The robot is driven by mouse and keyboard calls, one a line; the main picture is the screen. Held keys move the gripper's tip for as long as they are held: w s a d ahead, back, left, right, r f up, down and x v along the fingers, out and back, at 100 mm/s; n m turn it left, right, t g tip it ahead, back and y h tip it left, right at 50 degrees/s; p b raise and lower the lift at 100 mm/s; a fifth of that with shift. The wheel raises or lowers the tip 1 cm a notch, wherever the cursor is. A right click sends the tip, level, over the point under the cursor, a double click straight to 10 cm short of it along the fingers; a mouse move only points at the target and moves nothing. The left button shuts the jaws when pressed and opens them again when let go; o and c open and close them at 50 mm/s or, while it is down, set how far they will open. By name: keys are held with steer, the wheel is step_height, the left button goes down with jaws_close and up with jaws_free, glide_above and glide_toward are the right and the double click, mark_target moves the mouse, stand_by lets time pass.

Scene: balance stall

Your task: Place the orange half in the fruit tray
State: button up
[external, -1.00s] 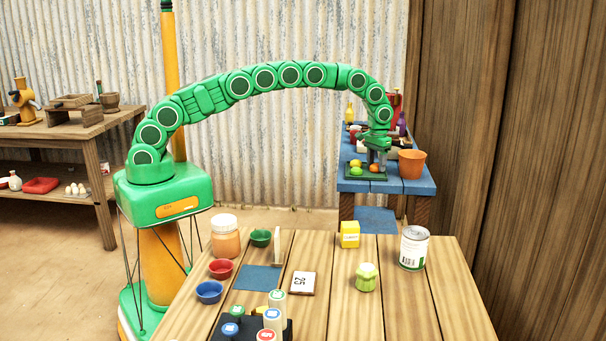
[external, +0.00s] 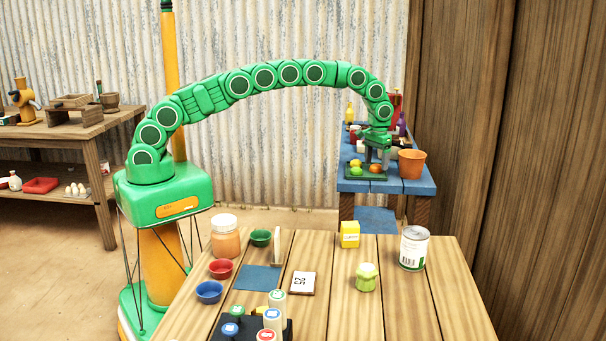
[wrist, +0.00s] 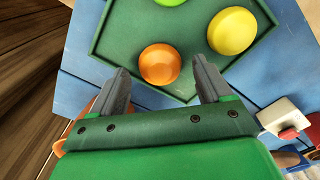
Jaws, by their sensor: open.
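The orange half (wrist: 160,64) lies on the green fruit tray (wrist: 122,40), near one corner. It also shows in the external view (external: 376,169) on the tray (external: 351,175). A yellow fruit (wrist: 231,31) and a green fruit (wrist: 170,2) lie on the tray beside it. My gripper (wrist: 160,78) is open, with its two fingers apart on either side of the orange half's near end and nothing held between them. In the external view my gripper (external: 377,158) hangs just above the tray; exact finger height is hard to tell.
The tray stands on a blue table (external: 418,187). An orange pot (external: 412,164) stands just right of the tray, and bottles stand behind. The wooden table (external: 330,290) in front holds a can, bowls, a jar and other items.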

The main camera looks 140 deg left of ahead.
step_height(320, 180, up, 11)
stand_by(0.4)
